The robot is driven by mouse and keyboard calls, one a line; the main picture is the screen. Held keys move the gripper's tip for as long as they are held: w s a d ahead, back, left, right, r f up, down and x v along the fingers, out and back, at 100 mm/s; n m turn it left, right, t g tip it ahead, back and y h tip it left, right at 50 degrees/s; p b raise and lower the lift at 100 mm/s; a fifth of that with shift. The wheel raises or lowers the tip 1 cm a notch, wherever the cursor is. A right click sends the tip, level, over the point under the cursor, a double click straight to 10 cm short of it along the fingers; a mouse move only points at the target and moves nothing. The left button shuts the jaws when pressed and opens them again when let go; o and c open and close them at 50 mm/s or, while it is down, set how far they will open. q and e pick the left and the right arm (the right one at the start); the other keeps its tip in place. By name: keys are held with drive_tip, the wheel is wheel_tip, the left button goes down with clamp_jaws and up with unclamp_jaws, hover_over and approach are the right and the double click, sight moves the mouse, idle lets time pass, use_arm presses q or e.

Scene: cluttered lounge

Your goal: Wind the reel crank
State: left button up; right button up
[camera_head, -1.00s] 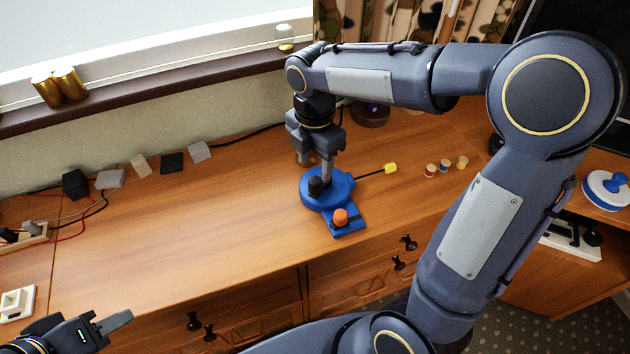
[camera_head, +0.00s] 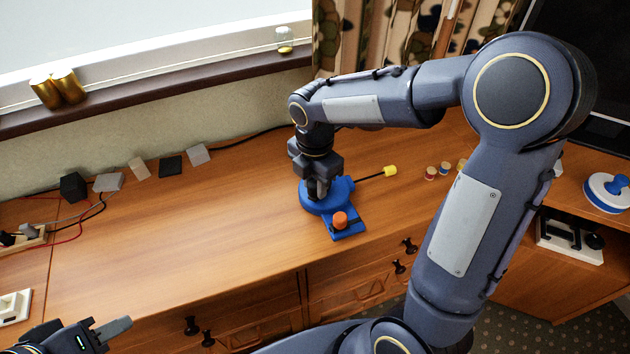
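The blue reel (camera_head: 342,189) sits on the wooden desk. Its base plate carries an orange knob (camera_head: 340,219), and a dark line with a yellow end piece (camera_head: 390,171) runs out to the right. My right gripper (camera_head: 319,193) points down over the reel, with its fingers at the black crank knob. The fingers mostly hide that knob, and I cannot tell whether they are closed on it. My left gripper (camera_head: 121,326) is at the bottom left, away from the reel, with its fingers seen edge-on.
Several small spools (camera_head: 430,173) stand right of the reel, partly hidden by my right arm. Adapters and cables (camera_head: 108,182) line the back left of the desk (camera_head: 180,240). The desk left of the reel is clear. A white and blue object (camera_head: 608,190) is at the far right.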

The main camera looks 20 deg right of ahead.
drive_tip(key=shift+c, duration=1)
drive_tip(key=shift+w+m, duration=0.1)
drive_tip(key=shift+m, duration=0.2)
